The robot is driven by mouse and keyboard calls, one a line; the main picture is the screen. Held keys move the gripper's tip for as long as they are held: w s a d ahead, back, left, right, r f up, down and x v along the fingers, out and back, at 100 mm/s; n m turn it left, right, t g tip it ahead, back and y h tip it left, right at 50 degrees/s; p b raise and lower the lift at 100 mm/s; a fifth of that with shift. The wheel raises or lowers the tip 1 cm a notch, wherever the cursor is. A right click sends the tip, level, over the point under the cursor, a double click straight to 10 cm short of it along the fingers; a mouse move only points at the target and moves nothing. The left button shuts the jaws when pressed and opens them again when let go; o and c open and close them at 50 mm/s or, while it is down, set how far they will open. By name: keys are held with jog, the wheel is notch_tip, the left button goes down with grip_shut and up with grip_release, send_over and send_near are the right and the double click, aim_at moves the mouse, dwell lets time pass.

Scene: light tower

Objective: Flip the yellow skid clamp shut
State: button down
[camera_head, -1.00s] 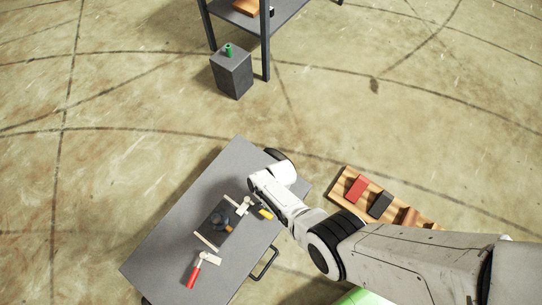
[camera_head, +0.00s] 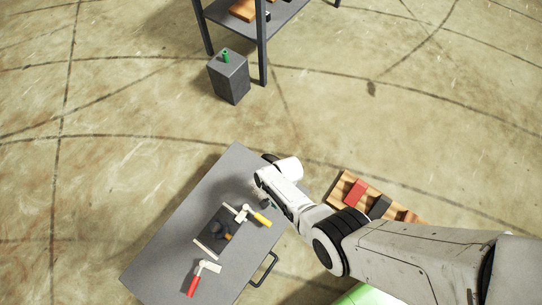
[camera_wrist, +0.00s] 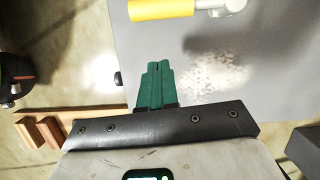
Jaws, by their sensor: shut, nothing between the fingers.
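The yellow skid clamp (camera_head: 262,219) is on the grey cart top, at the upper right end of a dark skid (camera_head: 220,234). Its yellow handle points to the lower right, and its pale metal part (camera_head: 240,213) is at the skid's end. In the wrist view the yellow handle (camera_wrist: 160,9) lies at the top edge, beyond my fingertips and cut off by the frame. My gripper (camera_wrist: 157,66) has green fingers, shut and empty. In the head view my gripper (camera_head: 270,204) is beside the yellow handle, apparently apart from it.
A red-handled clamp (camera_head: 194,284) is at the skid's other end. The cart (camera_head: 165,262) has a side handle (camera_head: 264,270). A dark pedestal (camera_head: 230,82) and shelf (camera_head: 263,45) stand beyond.

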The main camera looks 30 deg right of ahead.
jog(key=s+p+v, duration=0.1)
jog(key=p+v, duration=0.3)
jog(key=v, duration=0.5)
jog(key=shift+w+r+p, duration=0.3)
jog(key=shift+w+p, duration=0.05)
jog(key=shift+p, duration=0.05)
